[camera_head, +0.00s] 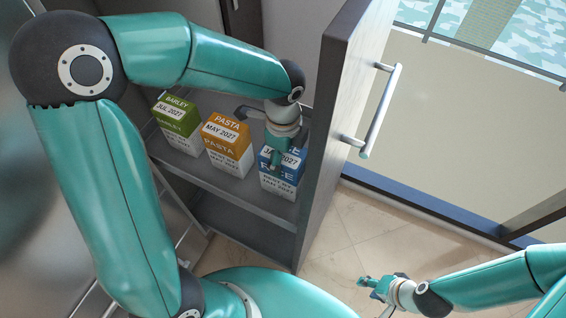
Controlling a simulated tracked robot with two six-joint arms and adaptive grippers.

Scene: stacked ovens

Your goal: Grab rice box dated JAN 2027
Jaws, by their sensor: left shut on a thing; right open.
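The blue and white rice box (281,186) dated JAN 2027 stands at the right end of the pulled-out shelf, next to the drawer's front panel. My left gripper (276,150) reaches down over its top and is shut on it. The fingers and wrist hide part of the box's top label. The box appears upright; I cannot tell whether it is clear of the shelf. My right gripper (370,287) is open and empty, low on the right above the tiled floor, far from the box.
An orange pasta box (228,153) dated MAY 2027 stands just left of the rice box. A green barley box (178,128) dated JUL 2027 stands farther left. The drawer front (335,120) with its metal handle (381,110) rises on the right. Tiled floor (345,235) is free below.

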